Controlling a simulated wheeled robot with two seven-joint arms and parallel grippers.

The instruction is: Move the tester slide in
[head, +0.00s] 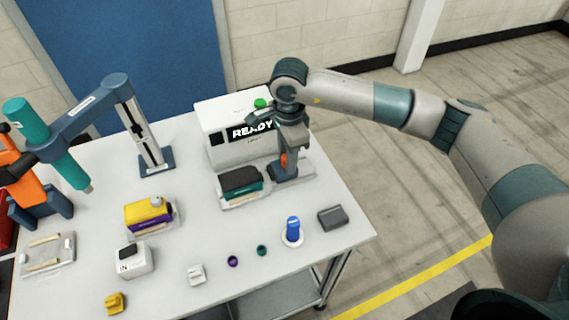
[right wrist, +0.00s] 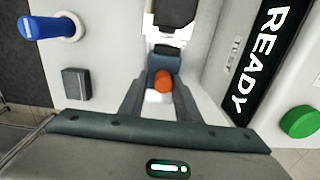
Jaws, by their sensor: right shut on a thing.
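The tester (head: 222,115) is a white box with a lit READY display and a green button (head: 260,103), which also shows in the right wrist view (right wrist: 299,121). In front of it lies the pale tester slide (head: 243,203), carrying a black and teal unit (head: 240,181). An orange knob (right wrist: 163,81) stands at the slide's right end. My right gripper (head: 285,165) comes down from above and is shut on the orange knob, with one finger on each side of it. The gripper partly hides the knob in the head view. My left gripper is not in view.
A blue-capped white peg (head: 292,230) and a grey block (head: 330,217) stand near the table's right edge. A yellow and purple unit (head: 148,214), a white IN box (head: 133,261) and small parts lie left.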

